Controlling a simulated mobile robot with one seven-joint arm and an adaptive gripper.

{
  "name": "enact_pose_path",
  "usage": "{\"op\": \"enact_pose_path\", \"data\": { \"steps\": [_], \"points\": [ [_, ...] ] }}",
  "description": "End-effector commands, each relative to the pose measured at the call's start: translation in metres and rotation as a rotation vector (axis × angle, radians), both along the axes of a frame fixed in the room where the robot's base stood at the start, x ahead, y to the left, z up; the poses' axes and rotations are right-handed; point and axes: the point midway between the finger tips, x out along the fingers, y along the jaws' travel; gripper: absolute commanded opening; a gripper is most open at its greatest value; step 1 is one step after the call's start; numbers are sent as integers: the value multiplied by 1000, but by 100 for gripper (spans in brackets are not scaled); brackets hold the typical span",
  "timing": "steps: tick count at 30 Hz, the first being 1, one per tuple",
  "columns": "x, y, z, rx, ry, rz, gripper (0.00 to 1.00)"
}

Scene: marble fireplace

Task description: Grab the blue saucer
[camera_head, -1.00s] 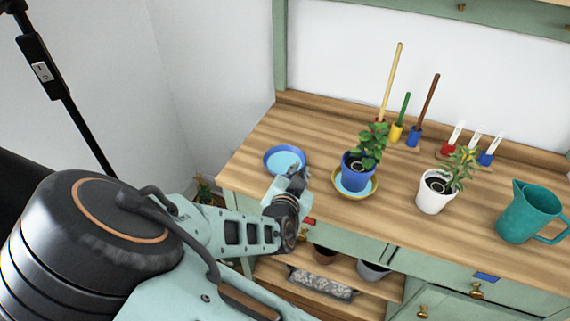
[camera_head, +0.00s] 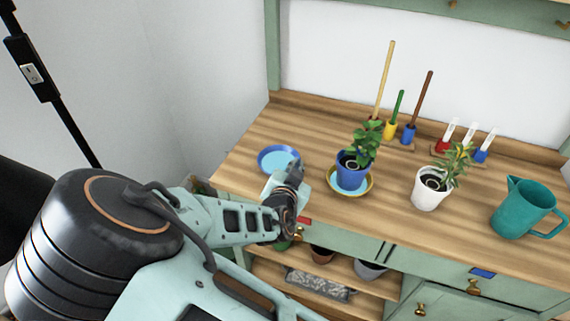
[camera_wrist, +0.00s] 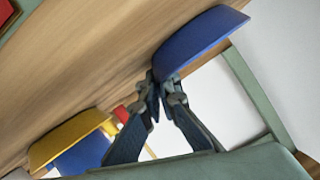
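The blue saucer (camera_head: 263,162) has a pale blue inside. It lies at the left end of the wooden worktop in the head view. My gripper (camera_head: 285,178) is at its front right edge and hides part of it. In the wrist view, the saucer (camera_wrist: 203,42) shows from its outer side, at the upper right. There my fingers (camera_wrist: 160,90) run inward to tips that are close together, with the saucer's near rim at them. They look shut on that rim, though the contact itself is small and partly hidden.
A blue pot (camera_head: 352,172) with a plant stands on a yellow saucer (camera_head: 371,186) to the right, also close in the wrist view (camera_wrist: 75,135). A white potted plant (camera_head: 430,190), teal pitcher (camera_head: 522,208) and tools stand farther right. The worktop (camera_head: 262,130) behind the saucer is clear.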

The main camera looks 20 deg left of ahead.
Motion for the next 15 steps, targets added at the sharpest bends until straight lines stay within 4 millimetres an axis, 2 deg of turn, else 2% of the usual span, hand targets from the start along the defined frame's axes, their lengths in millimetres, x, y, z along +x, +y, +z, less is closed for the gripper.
{"op": "enact_pose_path", "data": {
  "steps": [8, 13, 15],
  "points": [
    [0, 0, 11, 2, 0, 0, 0],
    [0, 0, 38, 6, 0, 0, 0],
    [-11, -7, 50, 5, 2, 0, 0]
  ]
}}
